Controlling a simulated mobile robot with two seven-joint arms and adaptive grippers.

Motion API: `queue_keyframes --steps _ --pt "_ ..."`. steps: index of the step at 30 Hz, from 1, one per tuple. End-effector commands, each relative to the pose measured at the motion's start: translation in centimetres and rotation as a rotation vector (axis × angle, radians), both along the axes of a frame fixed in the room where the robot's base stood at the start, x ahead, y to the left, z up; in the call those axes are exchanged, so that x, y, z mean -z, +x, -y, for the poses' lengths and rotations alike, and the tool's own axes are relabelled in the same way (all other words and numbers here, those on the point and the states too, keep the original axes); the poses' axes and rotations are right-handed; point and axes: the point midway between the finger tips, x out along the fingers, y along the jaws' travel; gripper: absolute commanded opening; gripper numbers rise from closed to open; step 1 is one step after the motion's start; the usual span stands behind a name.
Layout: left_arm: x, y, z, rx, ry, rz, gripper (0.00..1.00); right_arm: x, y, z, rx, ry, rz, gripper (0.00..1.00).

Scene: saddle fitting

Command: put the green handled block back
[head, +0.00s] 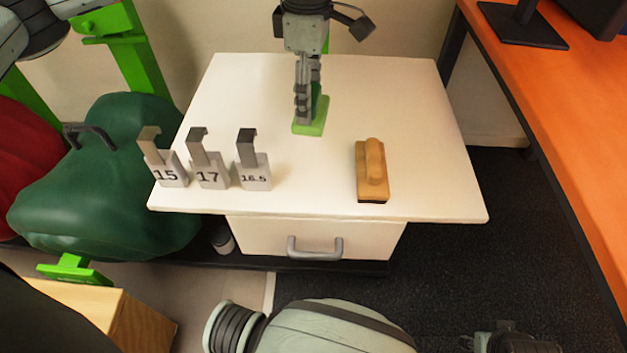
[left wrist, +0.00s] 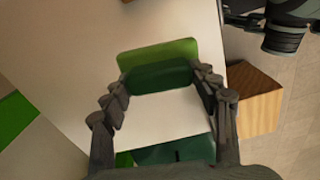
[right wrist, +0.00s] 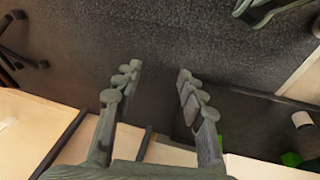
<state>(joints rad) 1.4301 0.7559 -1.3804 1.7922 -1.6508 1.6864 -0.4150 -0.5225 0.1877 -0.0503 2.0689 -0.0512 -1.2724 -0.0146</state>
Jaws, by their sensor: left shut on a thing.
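The green handled block (head: 311,127) has a light green base and a darker green handle. It is at the back middle of the white table, under my left gripper (head: 304,100), which is shut on its handle. In the left wrist view the dark green handle (left wrist: 160,76) lies between the fingertips, with the light green base (left wrist: 185,47) beyond. Whether the base touches the table top is hard to tell. My right gripper (right wrist: 158,76) is open and empty, away from the table, with dark carpet behind it.
On the white table (head: 420,110), a tan handled block (head: 373,171) lies at the front right. Grey gauges marked 15 (head: 168,173), 17 (head: 209,174) and 16.5 (head: 254,176) stand at the front left. A green saddle (head: 95,190) is left of the table; an orange desk (head: 560,100) is right.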

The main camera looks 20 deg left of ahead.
Motion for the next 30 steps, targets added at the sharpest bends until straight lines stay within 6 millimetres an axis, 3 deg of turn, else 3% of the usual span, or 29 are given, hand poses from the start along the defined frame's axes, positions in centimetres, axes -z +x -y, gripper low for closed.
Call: queue_keyframes --steps 6,10,15,20,30 --pt "0.6 1.4 -4.7 -0.746 0.006 0.009 0.33 -5.7 0.3 -0.5 0.015 -0.001 0.07 0.4" --pt "0.5 1.7 -6.7 -1.066 0.009 0.011 0.33 -8.3 -0.1 -0.7 0.023 0.0 0.094 0.4" --pt "0.4 1.9 -7.9 -1.285 0.008 0.014 0.33 -10.1 -0.5 -0.8 0.028 0.0 0.109 0.4" --pt "1.4 1.0 -6.5 -1.323 0.011 0.014 0.33 -10.4 -0.9 -0.6 0.032 -0.004 0.1 0.4" --pt "5.9 -2.9 -0.1 -1.32 0.011 0.013 0.33 -10.0 -2.0 0.3 0.053 -0.02 0.043 0.4"
